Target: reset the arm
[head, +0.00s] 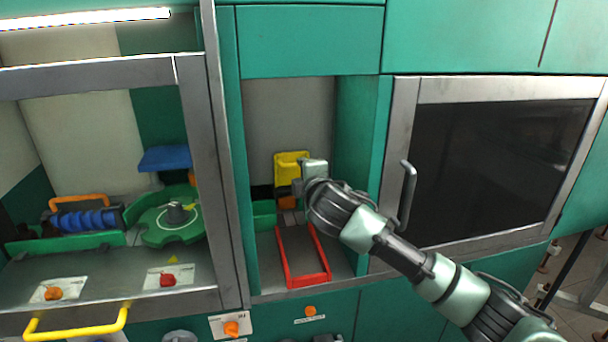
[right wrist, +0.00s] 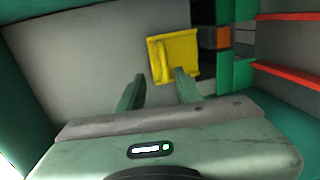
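My right arm comes in from the right in the head view and reaches into the open green niche. Its gripper (head: 312,168) is inside the niche, in front of a yellow bracket-like part (head: 291,164) at the back; its fingers are hard to make out there. In the right wrist view the two green fingers of the gripper (right wrist: 159,84) are apart with nothing between them. The yellow part (right wrist: 176,54) lies beyond the fingertips, close to the right finger; whether they touch I cannot tell. My left gripper is not in view. I see no amber bottle.
A red-railed tray (head: 325,278) lies on the niche floor, below my right gripper. A door handle (head: 407,195) on the dark-windowed cabinet stands close to my right forearm. The left compartment holds a green round fixture (head: 158,230) and a blue coiled part (head: 85,220).

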